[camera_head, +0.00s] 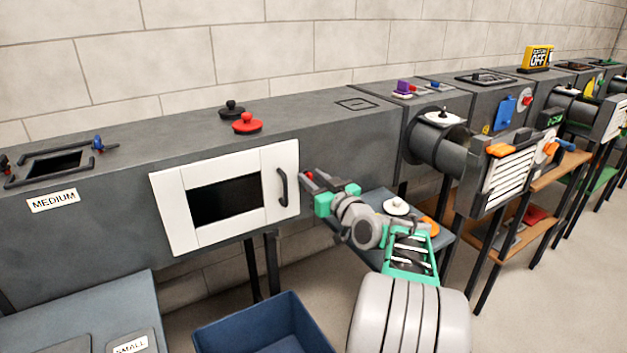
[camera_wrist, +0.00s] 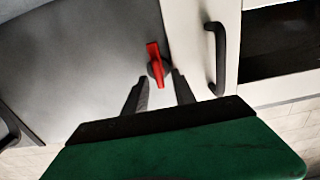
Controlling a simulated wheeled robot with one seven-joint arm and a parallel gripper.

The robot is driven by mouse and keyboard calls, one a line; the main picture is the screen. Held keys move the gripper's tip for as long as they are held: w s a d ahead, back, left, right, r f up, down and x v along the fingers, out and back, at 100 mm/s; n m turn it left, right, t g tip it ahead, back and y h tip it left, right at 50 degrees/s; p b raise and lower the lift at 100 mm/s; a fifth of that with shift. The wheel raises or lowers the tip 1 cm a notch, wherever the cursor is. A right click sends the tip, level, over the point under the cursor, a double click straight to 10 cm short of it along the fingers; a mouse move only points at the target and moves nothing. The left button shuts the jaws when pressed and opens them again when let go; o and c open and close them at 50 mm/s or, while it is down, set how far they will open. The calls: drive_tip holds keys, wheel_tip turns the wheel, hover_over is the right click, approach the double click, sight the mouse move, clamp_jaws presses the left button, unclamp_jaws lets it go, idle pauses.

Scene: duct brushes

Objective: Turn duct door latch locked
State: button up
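The white duct door (camera_head: 178,215) is on the front of the grey duct, with a dark window and a black handle (camera_head: 282,187) at its right side. It looks shut. The red latch (camera_wrist: 155,66) is beside the door's edge; its bar runs nearly up and down in the wrist view. In the head view a bit of red (camera_head: 308,174) shows by my fingertips. My gripper (camera_wrist: 159,78) is open, with its two dark fingers apart and the latch's near end between or just ahead of their tips. I cannot tell whether they touch it.
The black handle (camera_wrist: 217,58) is close to my right finger in the wrist view. Red (camera_head: 247,124) and black (camera_head: 231,109) lids sit on the duct top. A blue bin (camera_head: 222,335) stands below the door. A side table (camera_head: 375,198) is behind my arm.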

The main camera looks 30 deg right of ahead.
drive_tip(key=shift+c, duration=0.4)
clamp_jaws()
drive_tip(key=shift+m, duration=0.3)
drive_tip(key=m+p, duration=0.1)
drive_tip(key=m, duration=0.1)
drive_tip(key=m+p, duration=0.1)
drive_tip(key=m, duration=0.4)
drive_tip(key=shift+d+p, duration=0.35)
drive_tip(key=shift+p, duration=0.05)
drive_tip(key=shift+d+f+m+p, duration=0.1)
drive_tip(key=shift+f+m+p, duration=0.1)
drive_tip(key=shift+m+p, duration=1.25)
drive_tip(key=shift+d+f+m+p, duration=0.15)
drive_tip(key=shift+m+p, duration=0.65)
drive_tip(key=shift+m, duration=1.2)
drive_tip(key=shift+a+f+m+p, duration=0.1)
drive_tip(key=shift+f+m+p, duration=0.1)
drive_tip(key=shift+m+p, duration=1.25)
drive_tip(key=shift+m, duration=0.4)
